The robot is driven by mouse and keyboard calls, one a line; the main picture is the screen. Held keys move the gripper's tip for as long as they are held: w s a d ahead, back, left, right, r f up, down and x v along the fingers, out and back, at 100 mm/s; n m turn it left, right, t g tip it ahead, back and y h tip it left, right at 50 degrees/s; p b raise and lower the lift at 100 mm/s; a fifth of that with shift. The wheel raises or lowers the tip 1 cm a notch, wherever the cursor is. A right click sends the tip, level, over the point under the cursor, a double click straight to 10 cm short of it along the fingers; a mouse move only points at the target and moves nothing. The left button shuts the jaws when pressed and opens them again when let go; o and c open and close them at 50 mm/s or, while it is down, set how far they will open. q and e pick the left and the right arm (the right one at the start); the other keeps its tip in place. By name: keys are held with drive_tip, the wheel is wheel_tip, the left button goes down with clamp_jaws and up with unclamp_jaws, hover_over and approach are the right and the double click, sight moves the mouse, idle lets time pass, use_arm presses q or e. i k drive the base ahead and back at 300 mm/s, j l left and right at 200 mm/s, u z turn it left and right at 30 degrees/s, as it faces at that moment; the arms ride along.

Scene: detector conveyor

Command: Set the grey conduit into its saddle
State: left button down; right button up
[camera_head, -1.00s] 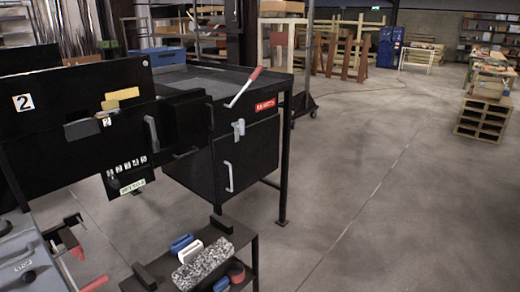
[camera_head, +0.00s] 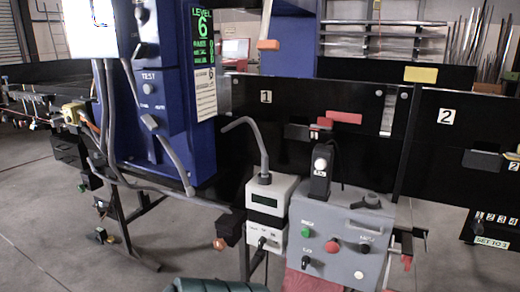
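A grey conduit (camera_head: 172,156) runs down the front of the blue detector cabinet (camera_head: 185,60), its lower end near the cabinet's base. Thinner grey cables (camera_head: 110,120) hang at its left and continue along the base. A separate bent grey tube (camera_head: 262,145) stands up from a white meter box (camera_head: 270,208). I cannot tell which grey piece is the task's conduit. I cannot make out a saddle for certain. Neither of my grippers is in view.
A grey control box (camera_head: 340,240) with red and green buttons stands right of the meter box. Black panels numbered 1 (camera_head: 290,110) and 2 (camera_head: 460,140) stand behind. A dark green ribbed thing (camera_head: 215,286) shows at the bottom edge. Open floor (camera_head: 60,245) lies at left.

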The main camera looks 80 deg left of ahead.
sight(93, 168)
drive_tip(key=u, duration=0.9)
drive_tip(key=j+u, duration=0.1)
drive_tip(key=u, duration=0.3)
drive_tip(key=j+u, duration=0.1)
drive_tip(key=u, duration=0.25)
drive_tip(key=i+j+u, duration=0.1)
drive_tip(key=u, duration=0.7)
drive_tip(key=i+j+u, duration=0.2)
drive_tip(key=u, duration=0.15)
drive_tip(key=i+j+u, duration=0.1)
drive_tip(key=i+u, duration=0.25)
drive_tip(key=i+j+u, duration=0.1)
drive_tip(key=u, duration=0.25)
drive_tip(key=i+l+u, duration=0.15)
drive_tip(key=i, duration=0.8)
